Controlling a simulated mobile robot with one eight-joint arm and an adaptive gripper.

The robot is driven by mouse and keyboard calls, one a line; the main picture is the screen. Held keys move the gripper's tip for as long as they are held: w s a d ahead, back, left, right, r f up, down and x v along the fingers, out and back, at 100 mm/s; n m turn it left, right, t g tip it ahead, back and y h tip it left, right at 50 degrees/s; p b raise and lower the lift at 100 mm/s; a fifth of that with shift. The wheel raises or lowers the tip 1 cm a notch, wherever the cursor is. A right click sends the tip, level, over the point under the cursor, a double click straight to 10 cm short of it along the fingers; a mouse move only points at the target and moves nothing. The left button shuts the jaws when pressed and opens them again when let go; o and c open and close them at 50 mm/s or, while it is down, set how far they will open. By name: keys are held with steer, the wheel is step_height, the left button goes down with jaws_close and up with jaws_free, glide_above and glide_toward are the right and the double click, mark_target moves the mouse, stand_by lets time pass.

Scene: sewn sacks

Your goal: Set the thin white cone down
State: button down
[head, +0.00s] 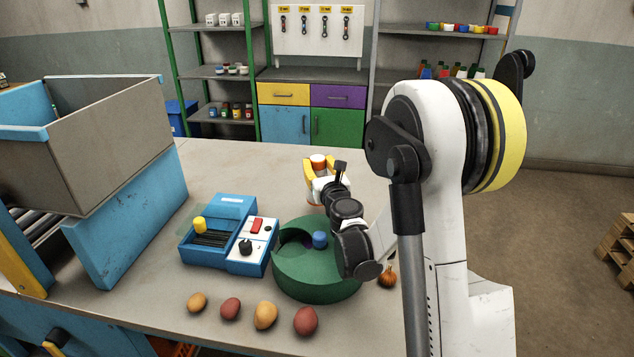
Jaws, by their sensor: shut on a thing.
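My gripper (319,168), with yellow fingers, is beyond the green drum near the middle of the worktable. The cone looks roughly upright between the fingers. Its lower part is hidden by the fingers and wrist, so I cannot tell whether it touches the table.
A green round drum (300,277) with a blue knob stands below my arm. A blue box device (212,255) is left of it. Several potatoes (265,316) line the front edge; an onion (387,276) lies right. A large bin (110,130) stands left. The table's back left is clear.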

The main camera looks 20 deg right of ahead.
steer(key=shift+w+f+b, duration=0.1)
steer(key=shift+f+b, duration=1)
steer(key=shift+f, duration=1)
steer(key=c, duration=0.8)
jaws_free()
steer(key=shift+c, duration=0.2)
